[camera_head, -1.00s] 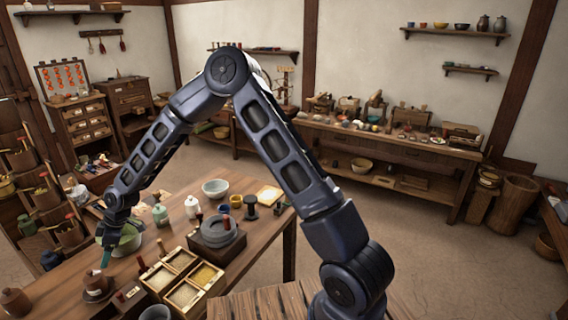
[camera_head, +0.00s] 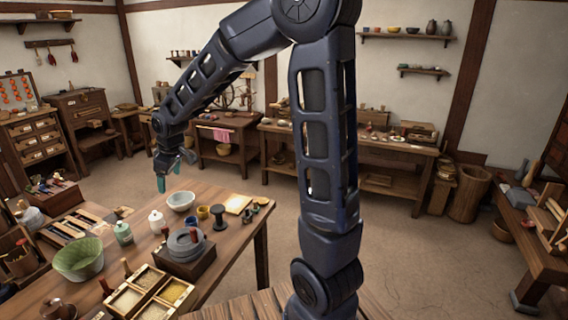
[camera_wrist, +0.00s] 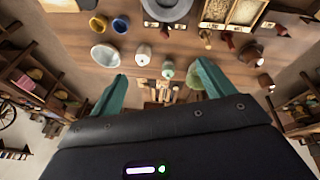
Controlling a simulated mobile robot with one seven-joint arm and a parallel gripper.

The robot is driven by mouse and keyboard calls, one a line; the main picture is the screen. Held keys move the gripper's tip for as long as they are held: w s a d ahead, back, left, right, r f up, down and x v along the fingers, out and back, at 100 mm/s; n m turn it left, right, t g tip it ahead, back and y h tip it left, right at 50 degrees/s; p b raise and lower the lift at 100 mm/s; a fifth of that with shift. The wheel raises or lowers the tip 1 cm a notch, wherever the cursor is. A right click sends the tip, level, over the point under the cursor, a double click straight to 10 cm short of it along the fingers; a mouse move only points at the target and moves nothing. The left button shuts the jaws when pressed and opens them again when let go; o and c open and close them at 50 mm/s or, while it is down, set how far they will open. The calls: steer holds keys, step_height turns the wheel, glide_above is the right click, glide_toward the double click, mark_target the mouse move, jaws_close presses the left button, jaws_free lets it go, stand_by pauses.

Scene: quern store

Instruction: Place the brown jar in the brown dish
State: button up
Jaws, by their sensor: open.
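The brown jar (camera_head: 53,305) is at the bottom left of the head view, at the near end of the table. It appears to sit upright in the brown dish (camera_head: 69,313), which the picture's lower edge partly cuts off. Small brown pots show at the right of the wrist view, but I cannot tell there which is the jar. My gripper (camera_head: 168,170) has teal fingers and is open and empty. It hangs above the far end of the table, near the pale bowl (camera_head: 181,201) and well away from the jar. It also shows in the wrist view (camera_wrist: 160,88).
On the table stand a green bowl (camera_head: 79,259), a green bottle (camera_head: 123,233), a white jar (camera_head: 157,222), a grey quern (camera_head: 186,244), a yellow cup (camera_head: 203,213) and a divided grain box (camera_head: 150,293).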

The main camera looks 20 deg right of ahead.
steer(key=s+d+r+m+h, duration=0.1)
steer(key=s+d+r+m, duration=0.25)
steer(key=d, duration=0.45)
steer(key=s+d+r+m+t, duration=0.1)
steer(key=s+d+r+m, duration=0.15)
steer(key=s+d, duration=0.4)
steer(key=s+d+r+m+h, duration=0.1)
steer(key=s+d+r+m, duration=0.2)
steer(key=d, duration=0.7)
steer(key=s+d+m, duration=0.3)
steer(key=s+d, duration=0.3)
steer(key=s, duration=0.2)
steer(key=shift+s+d, duration=0.35)
